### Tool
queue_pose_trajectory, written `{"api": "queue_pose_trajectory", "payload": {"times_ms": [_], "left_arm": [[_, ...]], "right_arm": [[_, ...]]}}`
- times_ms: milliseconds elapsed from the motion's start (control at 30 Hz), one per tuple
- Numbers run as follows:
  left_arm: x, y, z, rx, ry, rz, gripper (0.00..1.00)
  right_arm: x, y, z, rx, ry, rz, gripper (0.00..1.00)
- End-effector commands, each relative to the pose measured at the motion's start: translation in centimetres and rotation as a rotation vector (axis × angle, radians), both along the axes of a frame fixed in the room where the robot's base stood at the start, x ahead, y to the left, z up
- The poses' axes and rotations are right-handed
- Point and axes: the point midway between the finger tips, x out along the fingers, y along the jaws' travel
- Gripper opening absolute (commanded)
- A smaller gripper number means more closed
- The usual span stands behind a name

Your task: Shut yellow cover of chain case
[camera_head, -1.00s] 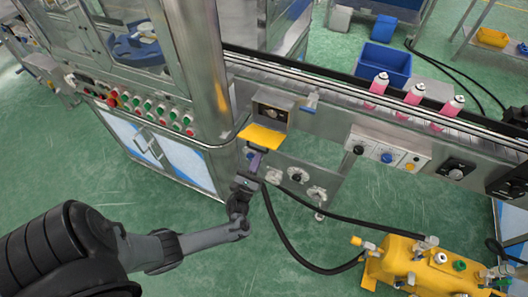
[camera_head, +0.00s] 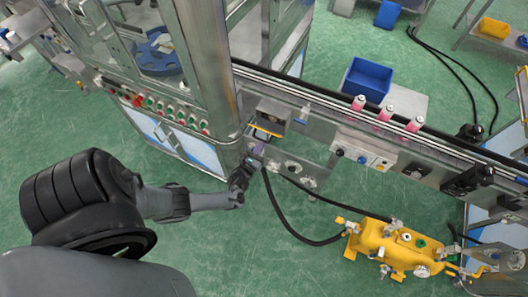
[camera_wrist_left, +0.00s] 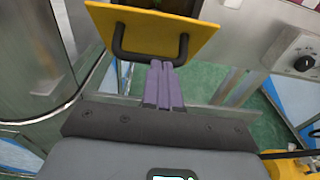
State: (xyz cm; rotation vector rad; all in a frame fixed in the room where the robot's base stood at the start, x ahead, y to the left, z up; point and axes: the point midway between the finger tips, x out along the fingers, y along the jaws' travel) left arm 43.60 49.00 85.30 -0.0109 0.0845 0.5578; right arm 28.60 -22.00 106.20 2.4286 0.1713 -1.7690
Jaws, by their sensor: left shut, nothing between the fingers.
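The yellow cover (camera_head: 262,134) is on the front of the chain case (camera_head: 272,115), below the conveyor; only a thin yellow part shows in the head view. In the left wrist view the cover (camera_wrist_left: 205,36) is a yellow plate with a black U-shaped handle (camera_wrist_left: 150,57) and a dark area at its top middle. How far the cover stands open is hard to tell. My left gripper (camera_head: 257,151) is just below the cover. Its purple fingers (camera_wrist_left: 162,66) are shut and empty, tips close to the handle bar; contact is unclear. My right gripper is out of view.
A steel machine cabinet (camera_head: 210,70) stands close left of the case. Knobs (camera_head: 292,168) and a black hose (camera_head: 280,215) are right of and below my gripper. A yellow tank unit (camera_head: 395,248) stands lower right. Pink cans (camera_head: 386,112) stand on the conveyor.

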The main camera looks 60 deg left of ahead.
Motion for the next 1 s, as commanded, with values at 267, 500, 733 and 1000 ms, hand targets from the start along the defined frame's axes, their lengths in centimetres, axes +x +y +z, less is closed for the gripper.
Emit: {"api": "queue_pose_trajectory", "payload": {"times_ms": [267, 500, 733, 1000], "left_arm": [[1.1, 0.8, 3.1, -0.092, 0.145, -0.002, 0.0], [2.4, 1.5, 4.4, -0.09, 0.138, 0.001, 0.0], [3.4, 2.2, 5.3, -0.09, 0.138, 0.0, 0.0], [4.0, 2.5, 5.7, -0.09, 0.138, 0.0, 0.0]], "right_arm": [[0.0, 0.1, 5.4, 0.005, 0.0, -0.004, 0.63], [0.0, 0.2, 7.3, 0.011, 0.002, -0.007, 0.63], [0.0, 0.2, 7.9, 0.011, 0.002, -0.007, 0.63], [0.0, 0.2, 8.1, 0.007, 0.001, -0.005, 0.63]]}}
